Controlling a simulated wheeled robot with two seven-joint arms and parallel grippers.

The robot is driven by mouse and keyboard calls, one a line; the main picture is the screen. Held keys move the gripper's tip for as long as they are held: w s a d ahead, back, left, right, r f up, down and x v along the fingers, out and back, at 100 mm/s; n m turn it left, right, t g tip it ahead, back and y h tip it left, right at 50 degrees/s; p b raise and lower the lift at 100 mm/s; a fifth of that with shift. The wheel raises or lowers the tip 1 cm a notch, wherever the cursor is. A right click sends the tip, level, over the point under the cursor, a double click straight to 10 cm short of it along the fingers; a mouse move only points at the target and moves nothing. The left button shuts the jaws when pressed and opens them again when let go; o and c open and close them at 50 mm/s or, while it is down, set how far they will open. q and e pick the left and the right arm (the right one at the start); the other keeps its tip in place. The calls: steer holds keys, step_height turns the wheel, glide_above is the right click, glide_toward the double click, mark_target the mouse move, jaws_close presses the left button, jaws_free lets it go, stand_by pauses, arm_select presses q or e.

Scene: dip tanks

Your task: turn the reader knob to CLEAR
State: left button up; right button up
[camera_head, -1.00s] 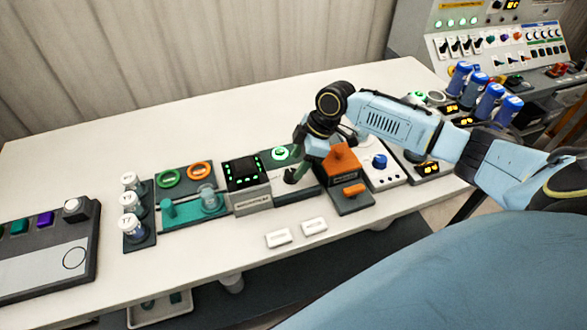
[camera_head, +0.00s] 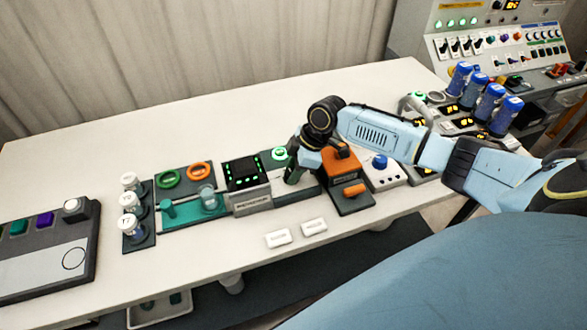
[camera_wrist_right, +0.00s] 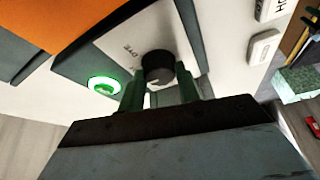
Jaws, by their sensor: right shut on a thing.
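The reader knob (camera_wrist_right: 157,68) is a round dark knob on a light panel in the right wrist view. A small printed label, perhaps DYE, is beside it. My right gripper (camera_wrist_right: 160,84) has its dark green fingers on both sides of the knob and is shut on it. In the head view my right gripper (camera_head: 291,177) points down between the dark reader box (camera_head: 247,185) with its green lit display and an orange device (camera_head: 343,168). The knob is hidden there by the gripper. My left gripper is not in view.
A green lit ring button (camera_wrist_right: 103,84) is close to the fingers in the right wrist view. A white box with a blue knob (camera_head: 380,161) stands to the right. The back of the table is clear.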

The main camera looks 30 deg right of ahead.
steer(key=shift+n, duration=0.3)
steer(key=n+b, duration=0.1)
steer(key=n, duration=0.1)
steer(key=n+g+b, duration=0.2)
steer(key=n, duration=0.1)
steer(key=shift+w+n+y, duration=0.25)
steer(key=shift+n+y, duration=0.05)
steer(key=shift+y, duration=0.1)
steer(key=n+g+b, duration=0.1)
steer(key=n, duration=0.1)
steer(key=n+g+b, duration=0.1)
steer(key=n, duration=0.2)
steer(key=shift+w+n+h, duration=0.1)
steer(key=shift+n+h, duration=0.2)
steer(key=shift+h, duration=0.1)
steer(key=shift+g, duration=0.3)
steer(key=o, duration=1)
steer(key=v, duration=1.3)
steer(key=shift+r, duration=0.2)
steer(key=shift+w+b, duration=0.1)
steer(key=shift+b, duration=0.2)
